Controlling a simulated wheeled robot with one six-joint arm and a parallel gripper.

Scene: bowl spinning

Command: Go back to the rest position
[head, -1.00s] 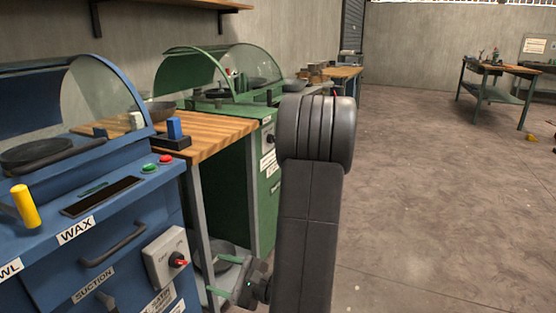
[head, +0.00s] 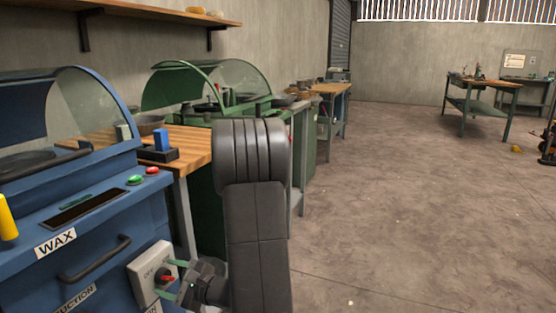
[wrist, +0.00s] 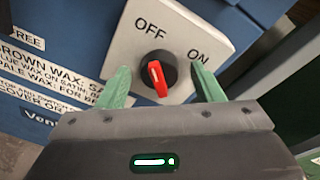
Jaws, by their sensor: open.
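My gripper (head: 170,278) is open, low at the front of the blue machine, with its green fingers close to a grey switch box. In the wrist view my gripper (wrist: 163,88) has one green finger on each side of the red switch knob (wrist: 157,78), with nothing held. The switch box (wrist: 185,30) is marked OFF and ON. The knob stands nearly upright, its top leaning slightly left. The knob also shows small in the head view (head: 166,279). I cannot tell whether the fingertips touch the box.
The blue machine (head: 90,245) stands at the left with a drawer handle. A wooden table (head: 190,150) and a green machine (head: 205,215) stand beyond it. A workbench (head: 485,85) is far right.

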